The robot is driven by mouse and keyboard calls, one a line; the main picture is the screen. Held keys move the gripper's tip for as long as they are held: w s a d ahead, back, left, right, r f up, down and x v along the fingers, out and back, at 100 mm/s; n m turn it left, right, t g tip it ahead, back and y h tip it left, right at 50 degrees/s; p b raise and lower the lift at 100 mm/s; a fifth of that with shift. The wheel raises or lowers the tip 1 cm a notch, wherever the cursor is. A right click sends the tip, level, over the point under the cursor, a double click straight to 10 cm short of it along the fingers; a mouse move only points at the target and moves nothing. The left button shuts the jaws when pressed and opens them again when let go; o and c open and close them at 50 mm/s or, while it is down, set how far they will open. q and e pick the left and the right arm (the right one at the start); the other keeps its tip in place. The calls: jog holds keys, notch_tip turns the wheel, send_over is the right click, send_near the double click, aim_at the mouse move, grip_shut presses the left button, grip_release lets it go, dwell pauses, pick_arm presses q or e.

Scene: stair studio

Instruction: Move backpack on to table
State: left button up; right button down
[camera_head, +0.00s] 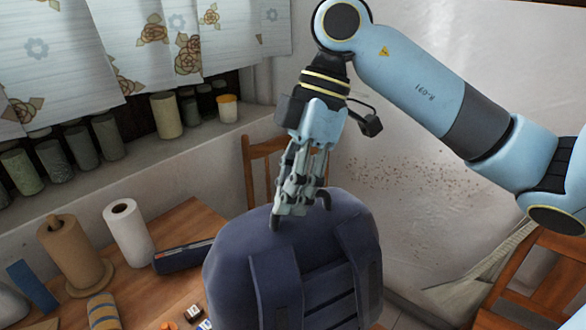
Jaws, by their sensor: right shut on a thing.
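A dark blue backpack (300,255) with two shoulder straps facing me is in the lower middle of the head view, upright. My right gripper (298,217) comes down from above and is shut on the top of the backpack. The wooden table (185,222) is at the lower left, and the backpack covers part of its right side from view. I cannot tell whether the backpack's bottom touches the table, as it is cut off by the frame's lower edge. My left gripper is not in view.
On the table stand a white paper roll (129,232), a brown roll on a holder (75,255) and a dark case (183,256). Small blocks (194,313) lie near the backpack. Wooden chairs stand behind (262,160) and at right (555,270). Several jars line the windowsill.

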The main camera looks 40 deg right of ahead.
jog(key=shift+s+a+f, duration=0.15)
jog(key=c, duration=1.7)
grip_release()
jog(key=shift+s+a, duration=0.15)
jog(key=shift+o, duration=1.9)
jog(key=shift+d, duration=0.25)
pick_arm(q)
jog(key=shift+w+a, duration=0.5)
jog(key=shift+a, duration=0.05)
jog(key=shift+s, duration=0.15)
pick_arm(e)
jog(key=shift+a, duration=0.15)
jog(key=shift+d+r, duration=0.3)
jog(key=shift+r, duration=0.2)
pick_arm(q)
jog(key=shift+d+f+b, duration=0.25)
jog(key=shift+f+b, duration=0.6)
pick_arm(e)
jog(key=v, duration=1.1)
